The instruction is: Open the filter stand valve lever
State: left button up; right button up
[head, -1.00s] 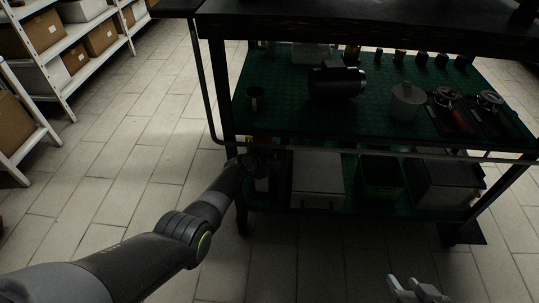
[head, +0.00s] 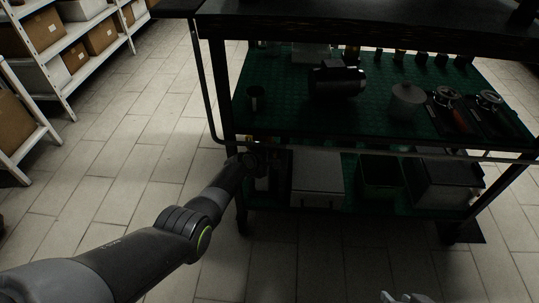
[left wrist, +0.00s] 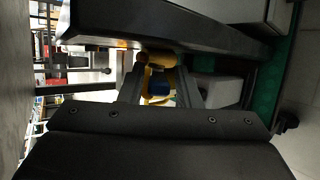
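I cannot tell whether this part is the valve lever. In the head view my left gripper (head: 258,162) is dark and hard to make out at the front left of the cart, just below its middle shelf. The filter stand is not clearly identifiable. My right gripper (head: 405,298) is mostly cut off at the bottom edge.
The dark cart has a green middle shelf (head: 290,118) with a black machine (head: 338,82), a grey canister (head: 406,100) and a mug (head: 256,97). A white box (head: 318,172) and bins fill the lower shelf. White racks (head: 62,95) stand left, with clear floor between.

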pick_arm(q)
jog(key=shift+o, duration=0.6)
